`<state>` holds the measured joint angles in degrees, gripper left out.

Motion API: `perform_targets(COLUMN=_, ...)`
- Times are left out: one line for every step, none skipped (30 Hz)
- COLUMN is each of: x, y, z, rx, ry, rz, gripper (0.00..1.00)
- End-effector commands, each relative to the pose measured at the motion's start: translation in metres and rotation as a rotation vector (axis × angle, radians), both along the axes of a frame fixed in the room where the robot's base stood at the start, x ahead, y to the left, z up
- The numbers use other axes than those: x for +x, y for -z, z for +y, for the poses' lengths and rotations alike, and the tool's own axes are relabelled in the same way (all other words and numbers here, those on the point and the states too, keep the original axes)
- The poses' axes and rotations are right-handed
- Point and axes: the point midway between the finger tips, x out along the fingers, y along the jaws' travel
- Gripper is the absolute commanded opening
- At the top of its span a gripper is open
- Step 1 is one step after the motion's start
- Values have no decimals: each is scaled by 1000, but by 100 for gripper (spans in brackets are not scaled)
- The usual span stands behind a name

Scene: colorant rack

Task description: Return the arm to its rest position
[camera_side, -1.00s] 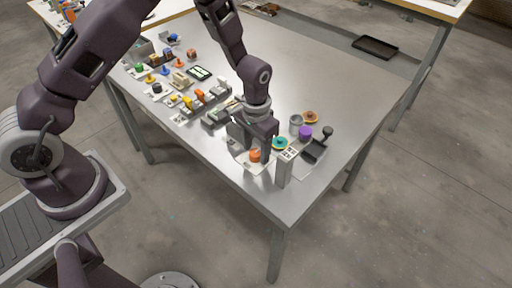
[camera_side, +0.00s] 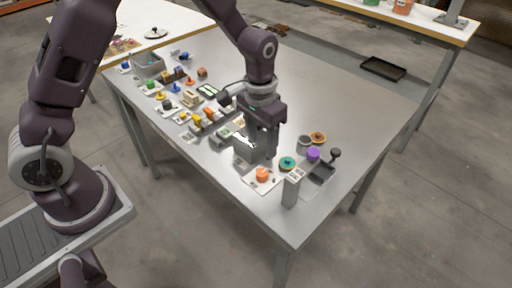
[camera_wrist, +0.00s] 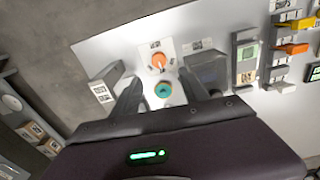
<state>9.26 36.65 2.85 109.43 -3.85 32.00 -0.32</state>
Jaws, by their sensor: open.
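My gripper (camera_side: 262,148) is open and empty, hanging fingers-down above the grey metal table (camera_side: 330,95). In the side view it stands behind the orange round piece (camera_side: 262,175), which sits on a white plate. Nothing is held. No marker of the rest position shows.
A tall pale block (camera_side: 293,190), a purple piece (camera_side: 313,155) and a dark tray (camera_side: 320,173) stand near the table's right corner. Several coloured parts and blocks crowd the left side. The table's far right half is clear. A black tray (camera_side: 383,68) lies beyond the table.

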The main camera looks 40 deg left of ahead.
Motion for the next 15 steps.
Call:
perform_targets(x=-6, y=-36, z=4, rx=-11, ry=-7, rz=-44, gripper=52)
perform_targets(x=-14, y=-58, z=7, rx=-16, ry=-11, rz=-70, gripper=52)
perform_targets(x=-27, y=-88, z=12, rx=-22, ry=-15, rz=-105, gripper=52)
perform_targets(x=-40, y=-108, z=16, rx=-26, ry=-18, rz=-132, gripper=52)
perform_targets(x=-53, y=-127, z=20, rx=-29, ry=-23, rz=-158, gripper=52)
perform_targets(x=-72, y=-149, z=24, rx=-32, ry=-26, rz=-193, gripper=52)
perform_targets(x=-88, y=-163, z=28, rx=-33, ry=-30, rz=-219, gripper=52)
perform_targets(x=-104, y=-176, z=31, rx=-34, ry=-33, rz=-245, gripper=52)
perform_targets(x=-125, y=-189, z=35, rx=-33, ry=-37, rz=-281, gripper=52)
perform_targets(x=-142, y=-197, z=38, rx=-31, ry=-40, rz=-305, gripper=52)
perform_targets(x=-157, y=-203, z=40, rx=-28, ry=-42, rz=-330, gripper=52)
perform_targets(x=-175, y=-208, z=43, rx=-24, ry=-46, rz=-359, gripper=52)
perform_targets(x=-188, y=-209, z=45, rx=-21, ry=-48, rz=-378, gripper=52)
perform_targets(x=-199, y=-211, z=46, rx=-19, ry=-51, rz=-396, gripper=52)
perform_targets(x=-211, y=-211, z=48, rx=-15, ry=-55, rz=-414, gripper=52)
